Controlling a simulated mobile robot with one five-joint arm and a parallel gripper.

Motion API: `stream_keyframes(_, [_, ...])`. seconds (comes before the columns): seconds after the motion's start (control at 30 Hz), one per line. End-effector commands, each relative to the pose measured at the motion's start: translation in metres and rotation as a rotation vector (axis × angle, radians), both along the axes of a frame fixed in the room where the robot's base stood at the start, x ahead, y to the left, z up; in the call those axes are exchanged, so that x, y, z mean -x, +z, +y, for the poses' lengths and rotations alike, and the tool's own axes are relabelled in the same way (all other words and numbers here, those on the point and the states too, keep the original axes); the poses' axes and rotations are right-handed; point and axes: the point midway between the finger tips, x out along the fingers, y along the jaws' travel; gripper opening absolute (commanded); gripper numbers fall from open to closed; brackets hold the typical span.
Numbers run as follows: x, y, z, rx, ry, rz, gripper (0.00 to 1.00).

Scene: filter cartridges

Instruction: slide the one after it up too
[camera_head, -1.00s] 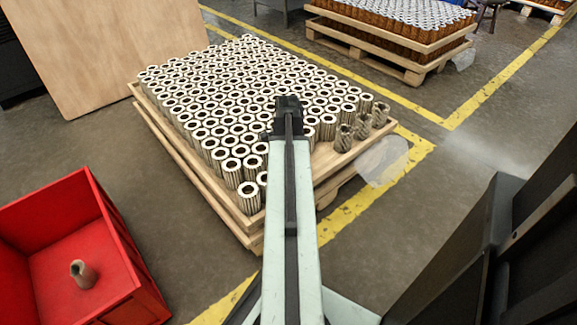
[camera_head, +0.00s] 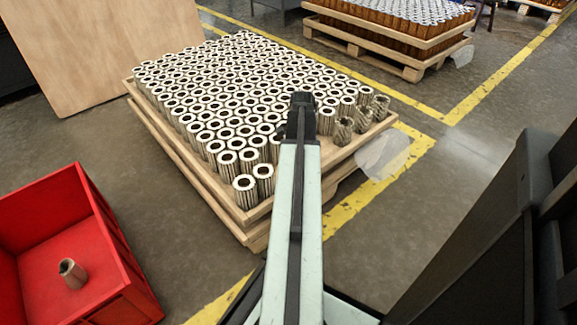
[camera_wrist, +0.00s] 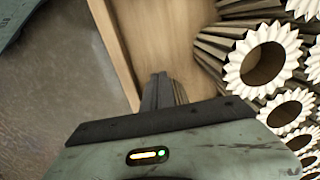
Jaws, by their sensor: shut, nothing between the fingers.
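Pleated filter cartridges (camera_head: 245,192) with white ring tops stand upright in close rows on a wooden tray. Three darker, twisted-looking ones (camera_head: 342,131) stand in a short line by the tray's right edge. My gripper (camera_head: 301,100) is shut and empty, between the main rows and these three in the head view. My arm hides some cartridges and bare tray behind it. In the wrist view my closed fingers (camera_wrist: 160,90) are over bare wood beside the tray rim, left of pleated cartridges (camera_wrist: 262,63). I cannot tell whether they touch one.
The wooden tray (camera_head: 335,160) rests on a pallet, with bare wood near its front right. A red bin (camera_head: 110,240) at lower left holds one cartridge (camera_head: 72,273) lying tilted. A second loaded pallet (camera_head: 400,68) stands behind. Grey floor with yellow lines surrounds them.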

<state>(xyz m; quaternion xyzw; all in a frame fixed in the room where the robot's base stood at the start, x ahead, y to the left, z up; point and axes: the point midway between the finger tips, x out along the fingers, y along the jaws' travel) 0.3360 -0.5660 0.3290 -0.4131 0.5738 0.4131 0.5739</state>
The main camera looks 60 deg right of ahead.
Motion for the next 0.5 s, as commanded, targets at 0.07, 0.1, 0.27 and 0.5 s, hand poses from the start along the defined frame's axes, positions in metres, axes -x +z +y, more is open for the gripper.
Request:
stream_keyframes(0.07, [0.006,0.000,-0.025,0.000,-0.002,0.000,0.00])
stream_keyframes(0.1, [0.009,0.000,-0.034,0.000,-0.003,0.000,0.00])
stream_keyframes(0.27, [0.018,0.000,-0.057,0.000,-0.001,0.000,0.00])
stream_keyframes(0.5, [0.021,0.000,-0.061,0.000,0.001,0.000,0.00])
